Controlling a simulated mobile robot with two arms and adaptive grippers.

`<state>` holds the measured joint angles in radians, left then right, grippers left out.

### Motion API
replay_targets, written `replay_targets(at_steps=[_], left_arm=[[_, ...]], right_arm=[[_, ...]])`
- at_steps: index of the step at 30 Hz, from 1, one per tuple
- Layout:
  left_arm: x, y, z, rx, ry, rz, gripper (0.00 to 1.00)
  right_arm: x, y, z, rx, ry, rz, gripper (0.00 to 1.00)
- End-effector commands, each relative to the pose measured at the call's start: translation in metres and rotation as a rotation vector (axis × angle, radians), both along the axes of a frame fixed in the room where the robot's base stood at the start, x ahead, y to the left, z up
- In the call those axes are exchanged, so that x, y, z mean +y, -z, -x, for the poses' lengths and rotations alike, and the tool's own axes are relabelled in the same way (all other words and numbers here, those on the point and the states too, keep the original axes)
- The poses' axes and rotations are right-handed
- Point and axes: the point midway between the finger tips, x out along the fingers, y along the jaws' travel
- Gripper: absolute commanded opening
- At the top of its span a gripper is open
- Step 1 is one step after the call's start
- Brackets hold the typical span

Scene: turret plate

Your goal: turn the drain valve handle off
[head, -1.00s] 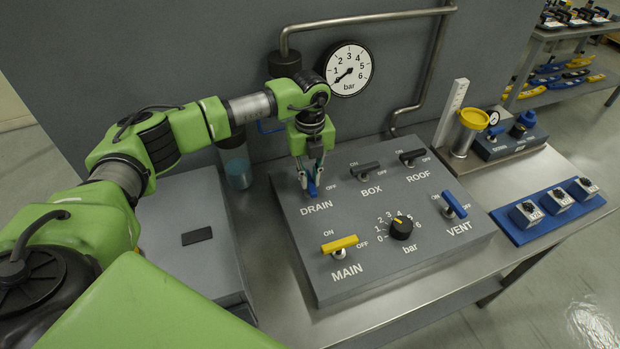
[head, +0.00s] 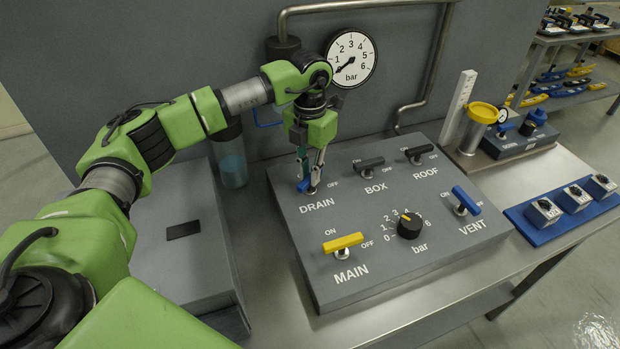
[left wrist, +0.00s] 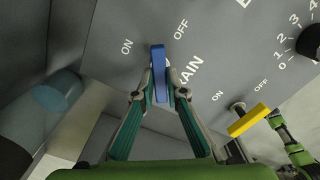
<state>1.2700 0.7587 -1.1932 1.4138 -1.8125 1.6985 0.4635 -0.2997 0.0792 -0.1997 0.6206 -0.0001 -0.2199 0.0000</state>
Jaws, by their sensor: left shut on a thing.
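The blue drain handle (head: 303,186) is at the far left of the sloped grey panel (head: 420,270), above the word DRAIN. My left gripper (head: 310,187) comes down on it from above, and its fingers hide part of it. In the left wrist view the handle (left wrist: 159,75) stands between the two fingertips of the left gripper (left wrist: 161,92), which are shut on it. There its far end points between the ON and OFF labels, lined up with neither. The ON label is hidden in the head view.
The black box handle (head: 369,163) and roof handle (head: 419,151) are to the right. The yellow main handle (head: 343,242), black dial (head: 410,226) and blue vent handle (head: 466,200) are nearer. A gauge (head: 351,57) and pipe (head: 424,75) are behind. A blue-filled cylinder (head: 232,165) stands left.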

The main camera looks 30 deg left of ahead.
Motion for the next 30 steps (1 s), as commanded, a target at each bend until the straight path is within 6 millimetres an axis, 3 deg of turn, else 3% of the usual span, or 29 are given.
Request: replay_targets(at_steps=[15, 30], left_arm=[[0.001, 0.000, -0.001, -0.004, 0.435, -0.001, 0.00], [0.000, -0.001, -0.001, -0.004, 0.603, 0.000, 0.00]], right_arm=[[0.001, 0.030, 0.000, 0.000, 0.001, -0.001, 0.29], [0.001, 0.038, 0.000, 0.000, 0.000, -0.001, 0.29]])
